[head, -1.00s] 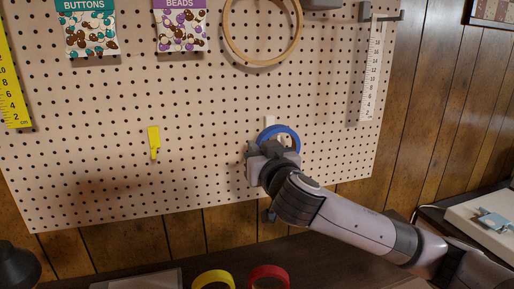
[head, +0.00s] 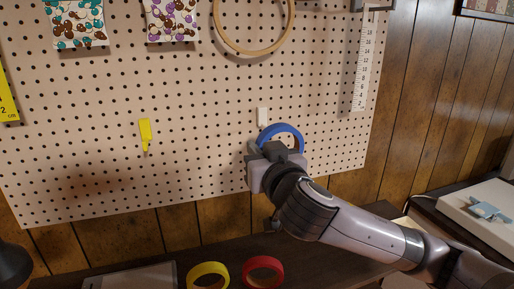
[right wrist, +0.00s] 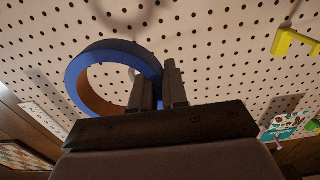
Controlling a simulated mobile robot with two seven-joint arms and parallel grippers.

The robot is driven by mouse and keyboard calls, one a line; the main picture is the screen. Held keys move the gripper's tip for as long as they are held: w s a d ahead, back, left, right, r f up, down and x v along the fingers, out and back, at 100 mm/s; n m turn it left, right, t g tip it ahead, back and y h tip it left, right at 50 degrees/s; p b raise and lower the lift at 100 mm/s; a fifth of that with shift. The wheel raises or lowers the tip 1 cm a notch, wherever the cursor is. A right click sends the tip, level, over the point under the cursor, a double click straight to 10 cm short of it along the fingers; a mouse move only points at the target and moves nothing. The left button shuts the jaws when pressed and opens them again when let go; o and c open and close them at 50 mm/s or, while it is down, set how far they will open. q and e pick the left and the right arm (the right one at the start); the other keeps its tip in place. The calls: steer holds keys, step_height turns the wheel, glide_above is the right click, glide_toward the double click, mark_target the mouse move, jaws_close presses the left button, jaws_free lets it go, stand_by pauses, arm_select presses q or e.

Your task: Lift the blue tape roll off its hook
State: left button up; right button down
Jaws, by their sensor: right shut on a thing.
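The blue tape roll (head: 291,130) is in my right gripper (head: 277,150), in front of the pegboard's lower right part. The gripper's fingers, shut on the roll's rim, also show in the right wrist view (right wrist: 158,82). There the roll (right wrist: 105,49) stands out to the left of the fingers, with its brown inner side showing. A white hook (head: 262,116) is on the pegboard. In the head view it shows just above and left of the roll, outside the ring. The gripper hides the roll's lower left part. My left gripper is not in view.
A yellow hook (head: 145,133) sits empty on the pegboard (head: 205,150). A yellow roll (head: 208,270) and a red roll (head: 263,264) lie on the dark tabletop below. A wooden hoop (head: 284,50) and a white ruler (head: 361,75) hang above. The board left of my gripper is mostly bare.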

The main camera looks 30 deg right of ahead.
steer(key=shift+v, duration=1.15)
